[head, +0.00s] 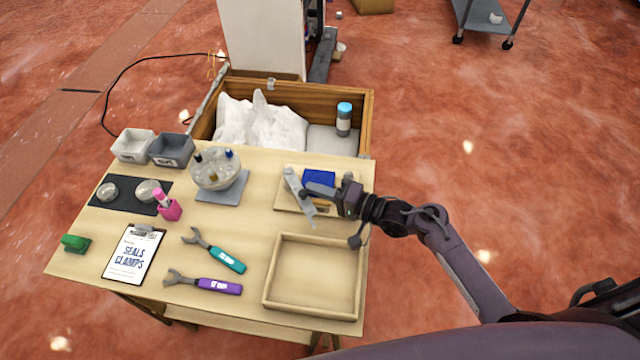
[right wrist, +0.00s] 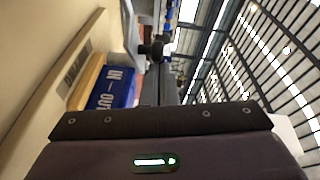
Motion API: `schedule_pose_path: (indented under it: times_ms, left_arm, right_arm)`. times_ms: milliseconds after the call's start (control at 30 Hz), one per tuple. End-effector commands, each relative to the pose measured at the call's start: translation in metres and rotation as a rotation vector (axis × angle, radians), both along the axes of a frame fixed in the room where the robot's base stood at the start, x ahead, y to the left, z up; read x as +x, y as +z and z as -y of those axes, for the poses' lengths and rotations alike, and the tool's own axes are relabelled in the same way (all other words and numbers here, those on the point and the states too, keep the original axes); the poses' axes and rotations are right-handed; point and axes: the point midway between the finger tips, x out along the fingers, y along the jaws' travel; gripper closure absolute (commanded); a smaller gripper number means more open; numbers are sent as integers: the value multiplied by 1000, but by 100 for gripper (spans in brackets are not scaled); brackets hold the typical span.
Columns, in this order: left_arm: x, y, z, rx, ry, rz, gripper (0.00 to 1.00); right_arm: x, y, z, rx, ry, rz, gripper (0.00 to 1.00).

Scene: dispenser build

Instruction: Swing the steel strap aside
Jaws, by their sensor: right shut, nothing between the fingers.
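The steel strap (head: 296,188) is a grey metal bar lying slantwise over a light wooden board at the right rear of the table. A blue block (head: 319,179) sits just right of it on that board; in the right wrist view the block (right wrist: 112,88) reads "IN - OUT". My right gripper (head: 308,189) is shut and empty, its tips close beside the strap; I cannot tell whether they touch it. Part of the strap's right side is hidden behind the gripper. My left gripper is not in view.
An empty wooden tray (head: 272,303) lies in front of the board. A teal wrench (head: 228,260), a purple wrench (head: 220,286) and a clipboard (head: 132,256) lie to the left. An open wooden crate (head: 368,112) is behind.

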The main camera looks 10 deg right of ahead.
Motion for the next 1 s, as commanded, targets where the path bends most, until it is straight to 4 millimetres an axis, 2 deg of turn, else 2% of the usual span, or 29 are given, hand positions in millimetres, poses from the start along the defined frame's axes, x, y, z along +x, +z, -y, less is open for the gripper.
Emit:
schedule_pose_path:
  times_ms: [33,100,300,433,767,867,1000]
  left_arm:
    - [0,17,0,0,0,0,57]
    - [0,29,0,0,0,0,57]
    - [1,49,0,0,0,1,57]
    - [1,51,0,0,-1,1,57]
    - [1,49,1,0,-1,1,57]
    - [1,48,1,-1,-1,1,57]
    - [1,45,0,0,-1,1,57]
  right_arm:
    - [-3,9,-5,6,-31,-5,100]
    - [-6,9,-10,7,-80,-6,100]
    - [-12,5,-23,3,-198,-8,100]
    - [-14,2,-31,0,-200,-5,100]
    - [-14,0,-31,-2,-199,-4,100]
    - [-19,-1,-26,-2,-199,-4,100]
    - [-35,0,-13,-4,-199,-4,100]
